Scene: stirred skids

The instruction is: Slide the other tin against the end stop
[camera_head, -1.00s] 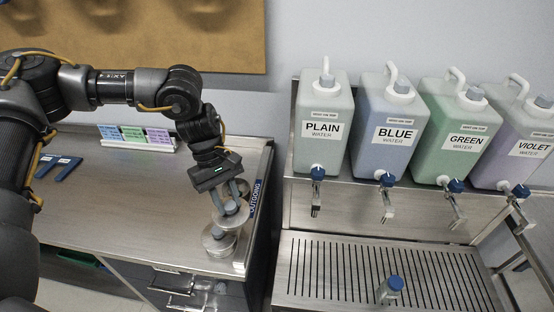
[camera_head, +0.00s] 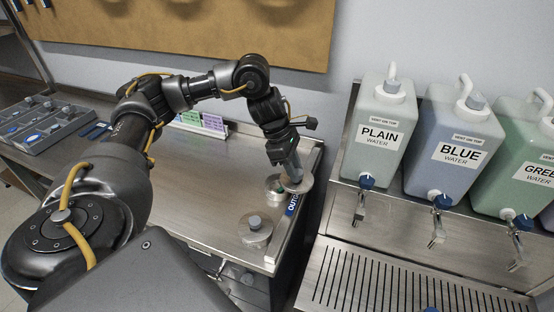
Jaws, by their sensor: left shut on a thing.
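My left gripper (camera_head: 292,173) is shut on a round, flat metal tin (camera_head: 300,186) near the right edge of the steel bench. A shiny round metal piece (camera_head: 273,188) shows just left of it, partly behind it; I cannot tell if they touch. Another round tin (camera_head: 256,230) with a grey knob on top stands apart, nearer the bench's front edge. A blue "OUTGOING" label (camera_head: 292,204) runs along the right edge, partly covered by the held tin. I cannot pick out the end stop clearly. My right gripper is not in view.
Right of the bench, large jugs labelled PLAIN (camera_head: 381,135), BLUE (camera_head: 456,150) and GREEN (camera_head: 527,165) stand over a slotted drain tray (camera_head: 385,285). Coloured cards (camera_head: 203,123) stand at the back. A grey compartment tray (camera_head: 45,125) is far left. The bench's front middle is clear.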

